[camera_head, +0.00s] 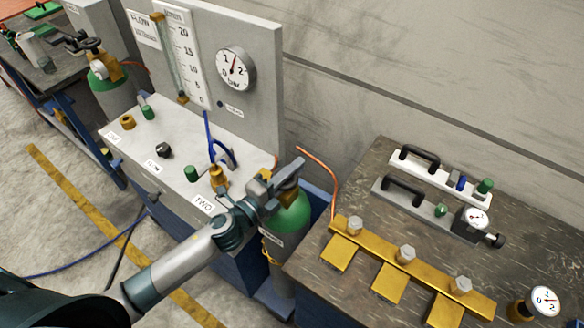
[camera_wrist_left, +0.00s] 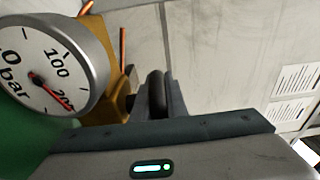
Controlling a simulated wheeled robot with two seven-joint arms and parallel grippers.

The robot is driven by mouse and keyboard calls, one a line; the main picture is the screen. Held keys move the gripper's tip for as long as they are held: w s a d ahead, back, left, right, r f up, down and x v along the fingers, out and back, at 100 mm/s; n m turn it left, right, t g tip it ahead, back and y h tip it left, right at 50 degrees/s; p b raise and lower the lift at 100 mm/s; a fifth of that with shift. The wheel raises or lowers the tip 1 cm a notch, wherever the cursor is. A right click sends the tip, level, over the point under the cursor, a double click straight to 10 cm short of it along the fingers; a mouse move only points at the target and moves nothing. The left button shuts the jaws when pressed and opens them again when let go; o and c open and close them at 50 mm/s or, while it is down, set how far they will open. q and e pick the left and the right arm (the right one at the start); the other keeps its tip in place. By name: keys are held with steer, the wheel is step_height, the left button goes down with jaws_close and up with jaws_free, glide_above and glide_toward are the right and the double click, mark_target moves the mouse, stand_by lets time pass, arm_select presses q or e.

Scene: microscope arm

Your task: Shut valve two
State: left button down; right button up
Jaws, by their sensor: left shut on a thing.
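The green-shouldered gas cylinder (camera_head: 290,218) stands in the gap between the white-topped bench and the wooden table. A "TWO" label (camera_head: 203,204) is on the bench edge beside it. My left gripper (camera_head: 290,172) is over the cylinder's top and hides most of its valve. In the left wrist view, the gripper (camera_wrist_left: 156,95) is shut on a dark round handwheel (camera_wrist_left: 157,88), seen edge-on. The handwheel joins a brass valve body (camera_wrist_left: 98,98). A round bar gauge (camera_wrist_left: 50,65) beside it has its red needle near 200. My right gripper is out of view.
The gauge panel (camera_head: 262,110) rises behind the bench (camera_head: 125,150). Another cylinder (camera_head: 112,92) with a valve stands at the far left. The wooden table (camera_head: 370,215) on the right holds a brass manifold (camera_head: 380,255), handled fixtures and gauges. An orange hose (camera_head: 325,170) runs close behind the gripper.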

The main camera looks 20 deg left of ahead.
arm_select(q)
steer(key=shift+r+h, duration=0.1)
steer(key=shift+h, duration=0.2)
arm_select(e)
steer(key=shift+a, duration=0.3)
arm_select(q)
steer(key=c, duration=2)
jaws_free()
steer(key=shift+d, duration=0.1)
steer(key=shift+c, duration=0.2)
steer(key=shift+w, duration=0.1)
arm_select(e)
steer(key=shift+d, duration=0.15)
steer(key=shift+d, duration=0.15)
arm_select(q)
steer(key=shift+s+a+f+b, duration=0.25)
steer(key=shift+s+a+b, duration=0.15)
steer(key=shift+s, duration=0.35)
steer(key=b+v, duration=0.6)
steer(key=v, duration=0.9)
steer(key=shift+s+a+r, duration=0.25)
steer(key=shift+r, duration=0.05)
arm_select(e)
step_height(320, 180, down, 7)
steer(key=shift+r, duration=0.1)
